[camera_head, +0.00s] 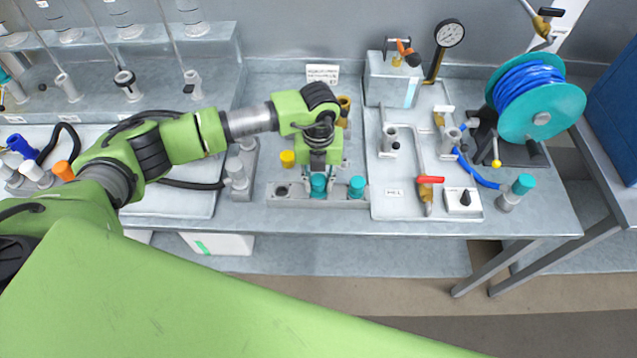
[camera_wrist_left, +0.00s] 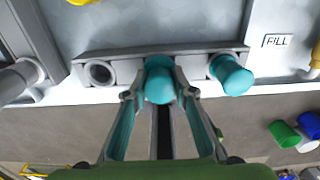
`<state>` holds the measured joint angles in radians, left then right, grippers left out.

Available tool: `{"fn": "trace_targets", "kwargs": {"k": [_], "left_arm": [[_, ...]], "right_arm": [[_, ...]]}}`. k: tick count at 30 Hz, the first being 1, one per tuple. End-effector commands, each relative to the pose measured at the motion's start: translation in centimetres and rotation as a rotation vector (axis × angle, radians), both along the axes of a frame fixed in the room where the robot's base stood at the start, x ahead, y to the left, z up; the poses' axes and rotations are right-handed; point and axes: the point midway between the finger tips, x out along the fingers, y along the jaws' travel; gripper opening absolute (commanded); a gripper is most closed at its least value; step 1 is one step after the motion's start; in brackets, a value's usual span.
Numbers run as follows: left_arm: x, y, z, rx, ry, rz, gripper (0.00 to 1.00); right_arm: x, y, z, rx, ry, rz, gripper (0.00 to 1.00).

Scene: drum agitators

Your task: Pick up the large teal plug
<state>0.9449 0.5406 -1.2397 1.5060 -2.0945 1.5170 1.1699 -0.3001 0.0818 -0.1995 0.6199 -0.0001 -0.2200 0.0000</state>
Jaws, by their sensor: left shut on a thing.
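A teal plug (camera_head: 318,183) stands in the middle of the grey rack (camera_head: 345,203) near the table's front edge. My left gripper (camera_head: 318,172) points down and is shut on this plug. In the left wrist view the plug (camera_wrist_left: 159,84) sits between the two fingertips (camera_wrist_left: 159,94), over the rack's middle. A second teal plug (camera_head: 357,186) stands at the rack's right end, apart from the gripper; it also shows in the left wrist view (camera_wrist_left: 231,75). I cannot tell which is larger. The rack's left hole (camera_wrist_left: 100,73) is empty. My right gripper is not in view.
A yellow plug (camera_head: 287,158) is behind the rack. A tray (camera_head: 408,207) with pipes, a red-handled valve (camera_head: 430,180) and a gauge (camera_head: 449,33) lies to the right. A teal-capped fitting (camera_head: 523,185) and a blue hose reel (camera_head: 540,105) stand farther right.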

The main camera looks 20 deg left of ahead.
Motion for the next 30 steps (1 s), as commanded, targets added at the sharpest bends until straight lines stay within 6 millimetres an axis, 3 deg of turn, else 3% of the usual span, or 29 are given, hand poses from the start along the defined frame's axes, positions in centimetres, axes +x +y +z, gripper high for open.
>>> {"fn": "trace_targets", "kwargs": {"k": [8,16,24,30], "left_arm": [[-0.3,0.7,3.1,0.000,-0.004,0.001,0.02],[-3.1,4.7,8.5,0.003,-0.008,0.001,0.02],[-6.6,9.4,11.0,0.002,-0.005,0.003,0.02],[-7.8,11.0,12.2,0.001,-0.003,0.001,0.02]], "right_arm": [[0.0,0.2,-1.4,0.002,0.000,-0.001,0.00],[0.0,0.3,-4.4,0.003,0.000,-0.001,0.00],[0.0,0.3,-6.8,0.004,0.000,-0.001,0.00],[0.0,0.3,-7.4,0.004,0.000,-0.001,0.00]]}}
